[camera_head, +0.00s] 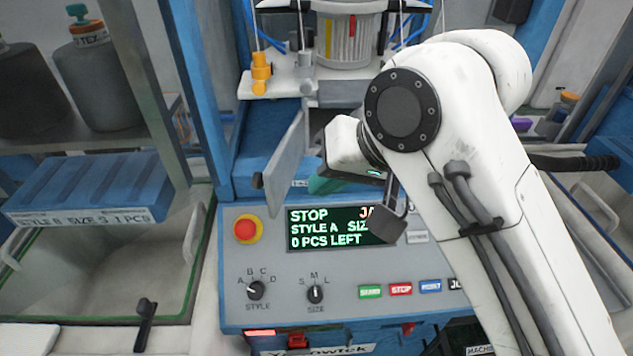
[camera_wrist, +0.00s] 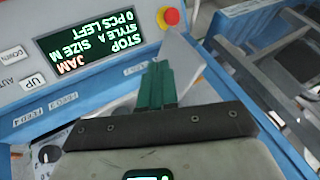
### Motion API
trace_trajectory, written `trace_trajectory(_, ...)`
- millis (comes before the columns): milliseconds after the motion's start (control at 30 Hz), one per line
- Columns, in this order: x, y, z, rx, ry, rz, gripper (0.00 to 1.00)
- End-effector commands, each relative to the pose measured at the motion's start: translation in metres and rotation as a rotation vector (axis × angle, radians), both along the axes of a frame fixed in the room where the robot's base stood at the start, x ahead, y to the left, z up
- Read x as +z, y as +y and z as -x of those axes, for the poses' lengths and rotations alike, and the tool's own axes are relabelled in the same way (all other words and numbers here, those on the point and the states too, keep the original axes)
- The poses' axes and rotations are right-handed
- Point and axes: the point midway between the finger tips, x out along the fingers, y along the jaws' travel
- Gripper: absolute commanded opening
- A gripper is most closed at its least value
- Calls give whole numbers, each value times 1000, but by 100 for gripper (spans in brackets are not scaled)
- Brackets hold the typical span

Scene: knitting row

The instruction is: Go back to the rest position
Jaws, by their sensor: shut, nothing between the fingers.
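My gripper shows in the wrist view (camera_wrist: 160,70) as two dark green fingers pressed together, empty. In the head view the green fingers (camera_head: 325,185) show partly, just above the control panel (camera_head: 270,290) of the knitting machine, with my white arm reaching in from the right. A grey flap (camera_head: 284,158) stands swung out beside my fingers. In the wrist view the flap (camera_wrist: 185,52) lies close past the fingertips; I cannot tell whether they touch. The display (camera_wrist: 95,45) reads STOP, JAM, STYLE A, SIZE M, 0 PCS LEFT.
A red stop button (camera_head: 246,229) and two knobs, STYLE (camera_head: 255,290) and SIZE (camera_head: 315,293), sit on the panel. A blue crate (camera_head: 90,185) marked STYLE B SIZE S and grey yarn cones (camera_head: 100,85) stand at left. An orange fitting (camera_head: 261,72) is above.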

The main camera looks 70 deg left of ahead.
Motion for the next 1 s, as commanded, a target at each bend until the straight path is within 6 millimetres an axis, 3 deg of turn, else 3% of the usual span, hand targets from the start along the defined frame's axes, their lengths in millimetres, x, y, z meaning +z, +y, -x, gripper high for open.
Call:
trace_trajectory(233,36,-25,-12,-3,-3,-4,0)
trace_trajectory(500,49,-34,-15,-3,-1,-2,0)
trace_trajectory(767,47,-35,-18,-9,3,-8,0)
trace_trajectory(867,39,-39,-31,-42,16,-39,0)
trace_trajectory(1000,13,-54,-67,-146,43,-113,0)
